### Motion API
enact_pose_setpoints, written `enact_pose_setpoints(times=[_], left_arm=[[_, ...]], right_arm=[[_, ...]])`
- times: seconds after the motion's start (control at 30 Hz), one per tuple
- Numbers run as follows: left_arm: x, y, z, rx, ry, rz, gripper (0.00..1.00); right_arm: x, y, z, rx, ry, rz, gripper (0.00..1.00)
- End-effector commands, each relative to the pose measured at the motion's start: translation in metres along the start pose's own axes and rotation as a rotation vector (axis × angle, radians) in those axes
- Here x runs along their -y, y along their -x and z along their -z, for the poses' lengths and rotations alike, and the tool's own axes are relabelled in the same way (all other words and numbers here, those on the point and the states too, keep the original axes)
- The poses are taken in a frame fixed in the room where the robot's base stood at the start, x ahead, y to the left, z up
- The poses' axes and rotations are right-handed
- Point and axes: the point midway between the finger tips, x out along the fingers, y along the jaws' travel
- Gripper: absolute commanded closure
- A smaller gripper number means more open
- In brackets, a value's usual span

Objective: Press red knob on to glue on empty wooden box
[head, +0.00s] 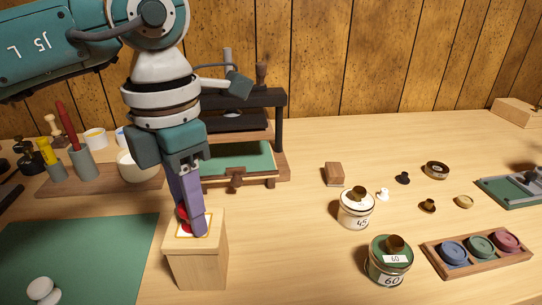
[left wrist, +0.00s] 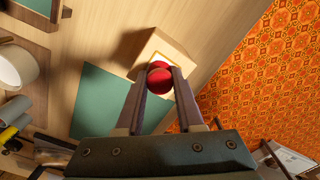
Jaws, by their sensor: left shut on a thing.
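A pale wooden box (head: 198,265) stands on the table at lower left, with a white and orange-edged square on its top. My left gripper (head: 191,226) points down over the box top and is shut on the red knob (head: 184,214). The fingers hide most of the knob in the head view. In the left wrist view the round red knob (left wrist: 159,78) sits between the two fingertips, with the box (left wrist: 152,52) right behind it. The knob is at the box top, over the square; I cannot tell whether it touches. My right gripper is not in view.
A green mat (head: 75,255) with white discs lies left of the box. A press with a green bed (head: 238,160) stands behind. Jars (head: 356,208) (head: 389,262), small knobs and a tray of coloured discs (head: 478,253) are to the right. Table between box and jars is clear.

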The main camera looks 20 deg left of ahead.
Motion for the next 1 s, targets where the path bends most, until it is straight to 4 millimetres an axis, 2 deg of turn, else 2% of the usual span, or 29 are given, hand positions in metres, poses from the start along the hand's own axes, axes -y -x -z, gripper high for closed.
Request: enact_pose_setpoints(times=[0.3,0.33,0.63,0.87,1.0], left_arm=[[0.001,-0.002,0.002,-0.007,-0.001,0.002,1.0],[0.001,-0.002,0.002,-0.007,-0.001,0.002,0.63],[0.0,-0.001,0.001,-0.004,0.0,0.001,0.29],[0.0,0.0,0.0,-0.001,0.0,0.0,0.29],[0.0,0.011,-0.001,0.003,-0.001,0.0,0.29]], right_arm=[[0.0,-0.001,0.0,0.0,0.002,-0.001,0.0],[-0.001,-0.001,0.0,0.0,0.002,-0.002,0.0],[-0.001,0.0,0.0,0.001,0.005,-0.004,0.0],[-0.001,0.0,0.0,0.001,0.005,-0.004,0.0],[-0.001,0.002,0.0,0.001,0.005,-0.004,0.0]])
